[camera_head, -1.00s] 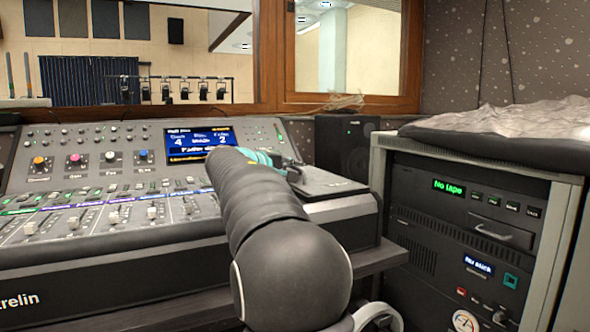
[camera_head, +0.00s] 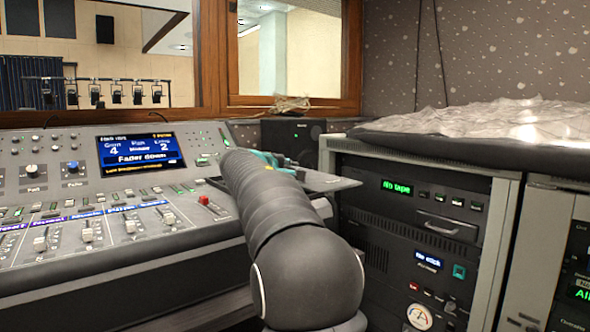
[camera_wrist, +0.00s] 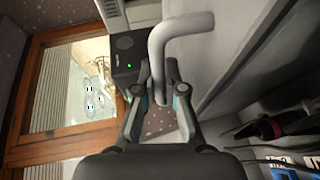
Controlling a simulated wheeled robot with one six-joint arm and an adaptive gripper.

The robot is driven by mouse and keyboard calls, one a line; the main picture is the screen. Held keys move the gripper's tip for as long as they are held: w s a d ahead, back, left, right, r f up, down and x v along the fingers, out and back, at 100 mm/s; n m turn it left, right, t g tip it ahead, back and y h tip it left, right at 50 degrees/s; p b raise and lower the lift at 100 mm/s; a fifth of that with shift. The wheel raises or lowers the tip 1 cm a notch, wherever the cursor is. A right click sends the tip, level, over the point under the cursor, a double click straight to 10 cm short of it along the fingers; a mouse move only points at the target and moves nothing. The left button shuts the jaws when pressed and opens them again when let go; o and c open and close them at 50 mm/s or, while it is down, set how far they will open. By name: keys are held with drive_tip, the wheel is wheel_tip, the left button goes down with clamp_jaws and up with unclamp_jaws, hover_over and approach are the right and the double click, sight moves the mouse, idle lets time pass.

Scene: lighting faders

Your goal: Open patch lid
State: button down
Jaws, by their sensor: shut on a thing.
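My gripper (camera_head: 284,164) is at the right end of the console, mostly hidden behind my own arm in the head view. In the wrist view my gripper (camera_wrist: 160,94) has its fingers closed around the end of a bent grey handle bar (camera_wrist: 182,27). The patch lid (camera_head: 328,182) shows as a thin flat plate just right of the gripper, at the console's right end. A broad grey surface beside the handle in the wrist view may be the lid. My arm hides the lid's left part, and I cannot tell how far it is tilted.
The mixing console (camera_head: 120,255) with its lit screen (camera_head: 140,152) and a red fader (camera_head: 204,200) lies left of my arm. A speaker (camera_head: 293,138) stands behind the lid. A rack (camera_head: 505,225) stands to the right, with a crumpled grey sheet (camera_head: 500,120) on top.

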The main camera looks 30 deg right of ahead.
drive_tip(key=shift+w, duration=0.1)
drive_tip(key=c, duration=1.5)
unclamp_jaws()
drive_tip(key=shift+a, duration=0.1)
drive_tip(key=v, duration=1.2)
drive_tip(key=shift+f, duration=0.1)
